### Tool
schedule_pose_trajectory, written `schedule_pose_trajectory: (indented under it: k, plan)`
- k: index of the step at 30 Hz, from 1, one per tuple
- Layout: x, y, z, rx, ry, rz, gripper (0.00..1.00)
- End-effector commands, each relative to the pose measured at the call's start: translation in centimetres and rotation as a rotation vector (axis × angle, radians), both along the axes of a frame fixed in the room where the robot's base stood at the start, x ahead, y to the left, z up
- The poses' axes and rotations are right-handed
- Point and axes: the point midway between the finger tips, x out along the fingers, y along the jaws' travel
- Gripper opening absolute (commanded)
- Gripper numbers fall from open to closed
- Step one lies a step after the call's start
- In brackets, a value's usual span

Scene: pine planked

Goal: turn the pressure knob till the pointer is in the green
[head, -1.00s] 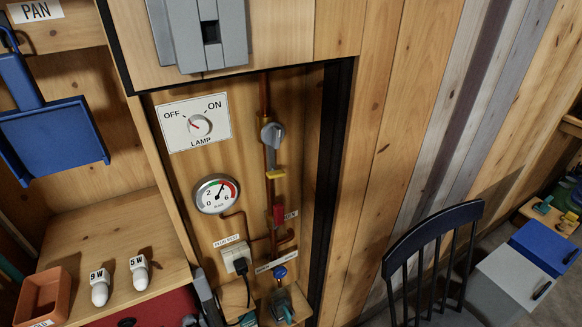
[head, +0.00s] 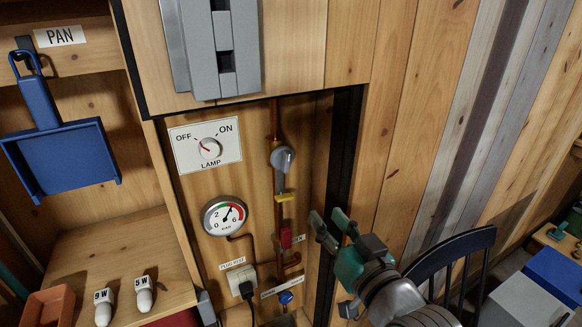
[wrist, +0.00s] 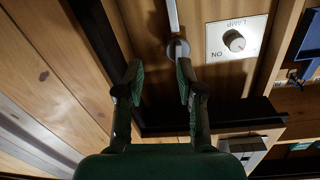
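The round pressure gauge (head: 225,216) hangs on the wood panel, with a green band, a red band and a dark pointer. The pointer leans up and slightly right; I cannot tell exactly which band it meets. A grey knob or valve handle (head: 283,159) sits on the copper pipe above the gauge; in the wrist view a round grey part (wrist: 178,49) shows by the right fingertip. A small blue knob (head: 286,297) is low on the pipework. My gripper (head: 329,220) is open and empty, right of the pipe; its spread fingers also show in the wrist view (wrist: 155,82).
The LAMP dial plate (head: 206,145) is left of the pipe. A yellow lever (head: 285,197) and a red part (head: 286,238) are on the pipe. A black frame post (head: 345,150) stands right of the recess, a grey box (head: 210,50) above. A chair (head: 450,255) is at right.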

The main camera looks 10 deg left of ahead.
Motion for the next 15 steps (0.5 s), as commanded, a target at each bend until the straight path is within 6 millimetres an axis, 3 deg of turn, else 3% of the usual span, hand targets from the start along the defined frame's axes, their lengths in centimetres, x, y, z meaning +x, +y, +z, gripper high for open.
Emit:
schedule_pose_trajectory:
  k: [1, 6, 15]
  plan:
    - [0.2, 0.6, 1.6, -0.003, -0.014, 0.016, 0.38]
    - [0.4, 1.7, 4.3, -0.015, -0.03, 0.055, 0.38]
    - [1.6, 2.9, 5.0, -0.02, -0.031, 0.068, 0.38]
